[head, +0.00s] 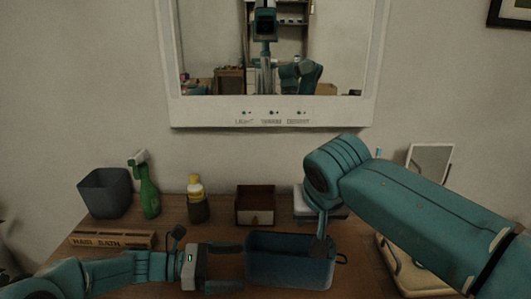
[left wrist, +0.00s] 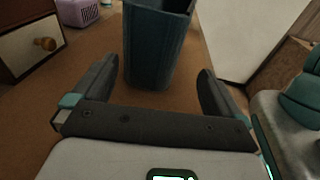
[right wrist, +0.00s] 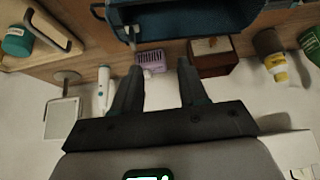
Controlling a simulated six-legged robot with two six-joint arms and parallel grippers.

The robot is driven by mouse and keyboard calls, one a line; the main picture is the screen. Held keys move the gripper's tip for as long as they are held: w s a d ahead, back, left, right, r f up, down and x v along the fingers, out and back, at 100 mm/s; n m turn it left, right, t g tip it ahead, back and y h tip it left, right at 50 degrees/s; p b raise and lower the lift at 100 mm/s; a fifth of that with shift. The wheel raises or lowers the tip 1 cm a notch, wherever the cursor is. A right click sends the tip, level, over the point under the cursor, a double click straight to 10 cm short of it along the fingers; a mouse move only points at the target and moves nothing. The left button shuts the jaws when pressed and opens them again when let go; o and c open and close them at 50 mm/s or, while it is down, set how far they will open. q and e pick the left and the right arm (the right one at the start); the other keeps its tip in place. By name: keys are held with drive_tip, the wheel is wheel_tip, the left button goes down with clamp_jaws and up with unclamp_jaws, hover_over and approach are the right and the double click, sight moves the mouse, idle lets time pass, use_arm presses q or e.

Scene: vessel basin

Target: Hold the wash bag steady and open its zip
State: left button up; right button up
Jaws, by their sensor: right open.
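The wash bag (head: 290,270) is a dark blue, box-shaped bag standing on the wooden counter, with a small dark loop at its right end. My left gripper (head: 242,267) is open at the bag's left end. In the left wrist view the bag (left wrist: 155,50) stands upright between and just beyond the spread fingers, with no clear contact. My right gripper (head: 323,236) points down over the bag's right part. In the right wrist view its fingers are apart and empty, and the bag (right wrist: 190,20) is at the top. A small pale piece near its edge may be the zip pull.
Behind the bag are a small drawer box (head: 255,206), a yellow-capped bottle (head: 197,200), a green spray bottle (head: 149,190) and a grey bin (head: 106,193). A wooden sign block (head: 112,239) lies at left. The mirror (head: 272,60) hangs on the wall above.

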use_arm(q)
drive_tip(key=a, duration=0.5)
drive_tip(key=s+a, duration=0.1)
drive_tip(key=a, duration=0.2)
drive_tip(key=shift+r, duration=0.4)
drive_tip(key=shift+r, duration=0.1)
